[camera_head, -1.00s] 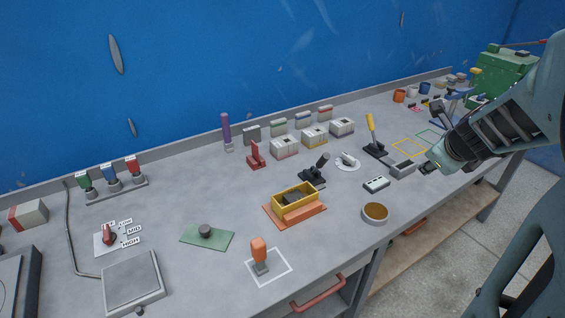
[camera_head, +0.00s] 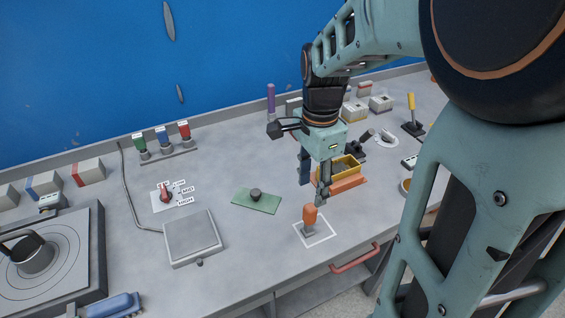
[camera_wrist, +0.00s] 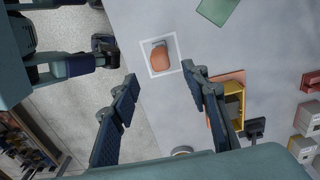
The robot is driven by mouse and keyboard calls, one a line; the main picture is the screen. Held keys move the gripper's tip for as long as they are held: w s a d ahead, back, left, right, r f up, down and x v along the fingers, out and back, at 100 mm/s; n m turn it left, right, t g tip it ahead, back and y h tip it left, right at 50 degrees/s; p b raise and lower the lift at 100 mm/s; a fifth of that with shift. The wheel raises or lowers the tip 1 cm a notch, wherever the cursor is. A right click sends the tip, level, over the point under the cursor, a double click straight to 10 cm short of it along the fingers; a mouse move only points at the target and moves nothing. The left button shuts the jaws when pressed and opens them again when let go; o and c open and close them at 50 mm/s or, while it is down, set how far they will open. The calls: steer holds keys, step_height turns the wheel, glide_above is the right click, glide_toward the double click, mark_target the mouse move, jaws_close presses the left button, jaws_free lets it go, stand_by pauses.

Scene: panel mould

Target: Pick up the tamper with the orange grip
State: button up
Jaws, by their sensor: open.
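The tamper with the orange grip (camera_head: 310,217) stands upright on a white-outlined square (camera_head: 326,238) near the bench's front edge. In the wrist view the tamper (camera_wrist: 160,61) shows from above, inside its square, ahead of and between the lines of the two fingers. My gripper (camera_head: 313,190) is above the bench, pointing down, just above and behind the tamper in the head view. Its fingers are spread apart and empty, and they also show open in the wrist view (camera_wrist: 158,78). No contact with the tamper shows.
A yellow mould box on an orange base (camera_head: 350,182) stands right behind my gripper. A green mat with a dark knob (camera_head: 256,200) and a grey plate (camera_head: 191,236) lie to the left. A red handle (camera_head: 355,258) juts from the bench front.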

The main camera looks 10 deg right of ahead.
mark_target(311, 206)
step_height(311, 206, down, 11)
steer(key=shift+r, duration=0.2)
stand_by(0.3)
jaws_close()
steer(key=shift+w+r, duration=0.1)
steer(key=shift+r, duration=0.15)
